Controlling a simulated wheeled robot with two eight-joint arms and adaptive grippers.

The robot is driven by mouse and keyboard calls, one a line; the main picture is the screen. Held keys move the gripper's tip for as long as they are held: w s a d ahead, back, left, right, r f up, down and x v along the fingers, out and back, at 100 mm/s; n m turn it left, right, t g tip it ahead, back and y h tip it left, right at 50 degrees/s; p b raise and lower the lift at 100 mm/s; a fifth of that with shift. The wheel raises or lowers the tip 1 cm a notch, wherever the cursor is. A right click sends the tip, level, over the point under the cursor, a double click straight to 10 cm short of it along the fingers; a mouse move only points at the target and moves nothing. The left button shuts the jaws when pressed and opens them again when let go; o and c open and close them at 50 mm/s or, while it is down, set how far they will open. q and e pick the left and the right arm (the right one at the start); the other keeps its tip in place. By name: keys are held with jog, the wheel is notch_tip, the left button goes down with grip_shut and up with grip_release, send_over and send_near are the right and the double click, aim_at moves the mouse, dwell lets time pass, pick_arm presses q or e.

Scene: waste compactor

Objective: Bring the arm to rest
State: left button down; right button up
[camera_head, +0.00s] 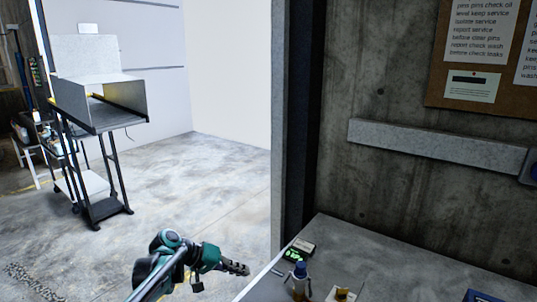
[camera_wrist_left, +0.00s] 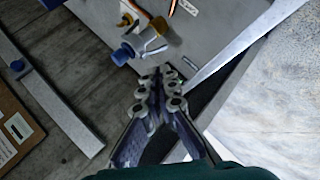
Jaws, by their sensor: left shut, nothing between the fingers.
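My left arm comes in at the bottom of the head view, and its gripper (camera_head: 244,268) points right, close to the left edge of the grey counter. In the left wrist view the fingers of the left gripper (camera_wrist_left: 162,76) are together with nothing between them. Beyond the fingertips in that view lie the counter top (camera_wrist_left: 218,28) and a blue-capped bottle (camera_wrist_left: 124,54). I cannot tell whether the fingertips are over the counter or just beside it. My right gripper is in neither view.
The counter holds the bottle (camera_head: 300,281), a small device with green lights (camera_head: 293,254) and a yellow-topped item (camera_head: 342,293). A concrete wall (camera_head: 390,170) stands behind it. A wheeled stand with a metal box (camera_head: 100,100) is far left. Open floor (camera_head: 190,190) lies between.

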pick_arm(q)
jog(key=s+a+f+t+y, duration=0.1)
jog(key=s+a+y, duration=0.2)
jog(key=s, duration=0.6)
jog(key=s+a+t+y, duration=0.1)
jog(key=s+a+y, duration=0.2)
jog(key=s, duration=0.7)
jog(key=s+a+f+t+y, duration=0.1)
jog(key=s+a+y, duration=0.2)
jog(key=s, duration=0.6)
jog(key=shift+s+a+f+y, duration=0.15)
jog(key=shift+f+y, duration=0.15)
jog(key=shift+f, duration=0.05)
